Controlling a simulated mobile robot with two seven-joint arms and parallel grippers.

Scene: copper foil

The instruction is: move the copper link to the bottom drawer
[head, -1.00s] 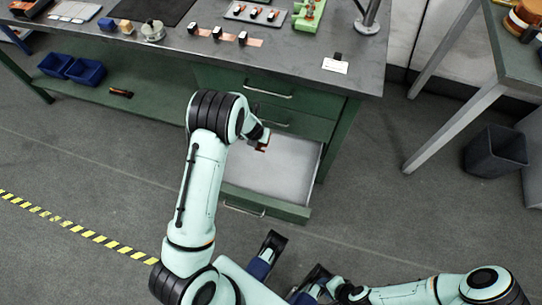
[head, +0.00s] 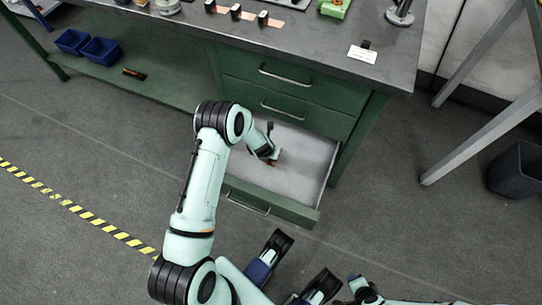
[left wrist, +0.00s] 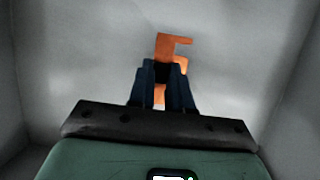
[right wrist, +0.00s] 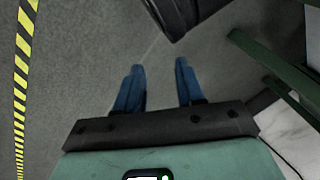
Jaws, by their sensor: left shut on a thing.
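The copper link (left wrist: 165,46) is a flat orange-copper piece with a notched end. My left gripper (left wrist: 163,68) is shut on it. In the head view the left gripper (head: 271,157) is over the inside of the bottom drawer (head: 306,165), with only a little of the link showing at the fingertips. The bottom drawer is pulled open and its pale floor looks bare. I cannot tell whether the link touches the drawer floor. My right gripper (right wrist: 160,78) is open and empty, with grey floor beyond it.
Two closed green drawers (head: 285,87) sit above the open one, under the grey bench top (head: 310,45). Blue bins (head: 100,49) stand on the lower shelf. A dark waste bin (head: 516,170) and a table leg are at the right. Floor left of the arm is clear.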

